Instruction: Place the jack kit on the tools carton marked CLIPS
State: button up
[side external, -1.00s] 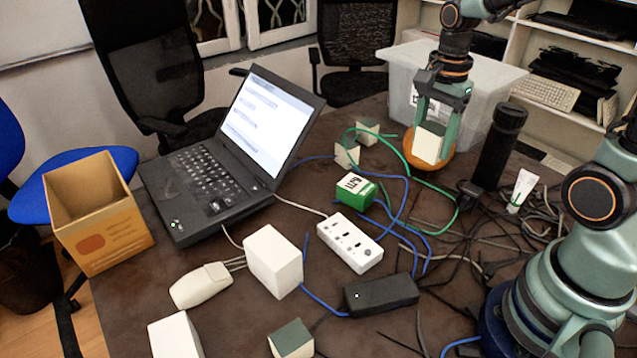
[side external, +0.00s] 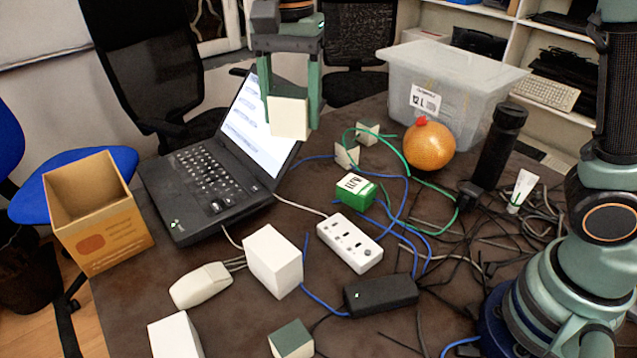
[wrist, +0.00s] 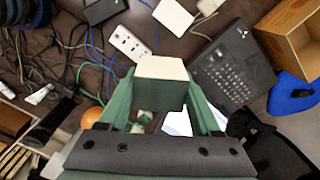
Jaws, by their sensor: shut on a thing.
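My gripper (side external: 289,112) is shut on a small box with a pale face (side external: 289,120), likely the jack kit. It holds the box in the air, in front of the laptop screen in the side view. In the wrist view the held box (wrist: 162,68) sits between the fingers and shows a pale face and a dark green face. A large plain white box (side external: 273,261) and another white box (side external: 175,337) stand on the table. No CLIPS marking is readable on either, so I cannot tell which is the tools carton. A green box (side external: 356,190) has a white label with unclear lettering.
A laptop (side external: 205,188) stands open at left, beside an open brown carton (side external: 98,228). A power strip (side external: 343,242), white mouse (side external: 200,285), black adapter (side external: 380,294) and cables crowd the middle.

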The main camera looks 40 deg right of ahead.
jog(key=r+n, duration=0.1)
send_over(271, 247)
jog(key=shift+n, duration=0.3)
notch_tip(271, 247, down, 20)
jog(key=shift+r, duration=0.15)
jog(key=o, duration=1.5)
jog(key=shift+c, duration=0.2)
